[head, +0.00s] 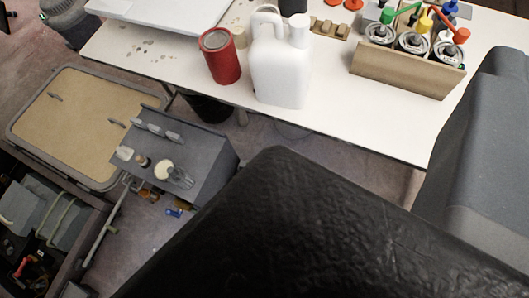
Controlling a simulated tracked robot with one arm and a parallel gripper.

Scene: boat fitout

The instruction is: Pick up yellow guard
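I cannot make out a yellow guard for certain. A small yellow piece (425,23) shows among coloured parts above the tins at the back right of the white table; it is too small to identify. Small yellow and blue bits (174,212) lie on the floor below the grey box, also too small to tell. My gripper's fingers are not recognisable in the head view.
The white table (345,125) carries a red can (222,62), a white jug (280,70) and a cardboard tray (405,73) of tins. A grey box (200,160) and tan hatch panel (75,125) stand left. A black textured surface (330,225) and grey block (480,150) fill the foreground.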

